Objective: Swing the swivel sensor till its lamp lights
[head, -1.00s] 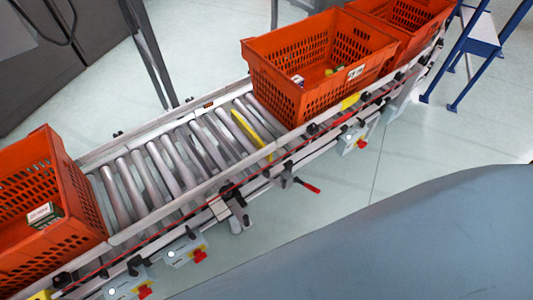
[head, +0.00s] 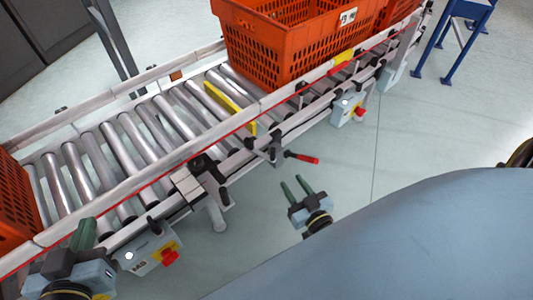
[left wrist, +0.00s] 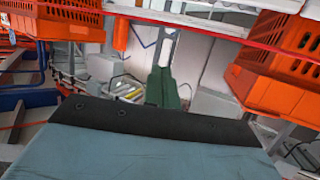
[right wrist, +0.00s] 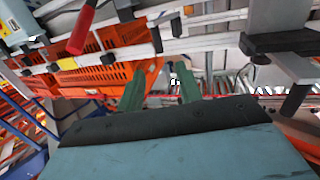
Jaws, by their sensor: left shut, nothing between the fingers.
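A black bracketed device (head: 208,170) on the conveyor's near rail may be the swivel sensor; I cannot tell for sure, and no lit lamp shows on it. Another black clamp (head: 274,150) with a red-handled lever (head: 303,158) sits farther along. The red handle also shows in the right wrist view (right wrist: 82,30). My left gripper (head: 83,234) is shut and empty at the near rail, left of a grey control box (head: 150,254); its green fingers meet in the left wrist view (left wrist: 162,85). My right gripper (head: 304,187) is open and empty, below the red handle and apart from it.
The roller conveyor (head: 125,140) runs diagonally with a yellow strip across it. Orange totes stand at the left (head: 14,205) and upper right (head: 265,50). A second control box (head: 346,108) hangs farther along. A blue stand (head: 462,10) is at the upper right.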

